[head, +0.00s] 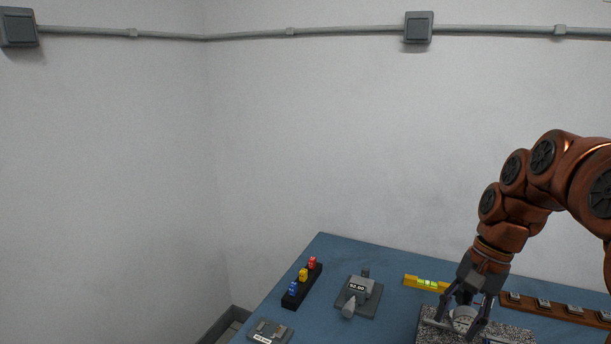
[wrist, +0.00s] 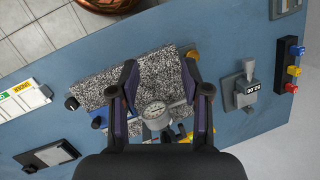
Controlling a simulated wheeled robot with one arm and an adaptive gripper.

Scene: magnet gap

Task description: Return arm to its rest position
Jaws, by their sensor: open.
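My copper arm reaches in from the right in the head view, and my gripper (head: 466,306) points down over a speckled granite block (head: 515,334) on the blue table. In the wrist view my gripper (wrist: 160,92) is open, its two fingers on either side of a round dial gauge (wrist: 155,110). The dial gauge also shows between the fingers in the head view (head: 464,314). I cannot tell whether the fingers touch it. The granite block (wrist: 160,72) spreads behind the fingers in the wrist view.
The space above the table's left side is clear.

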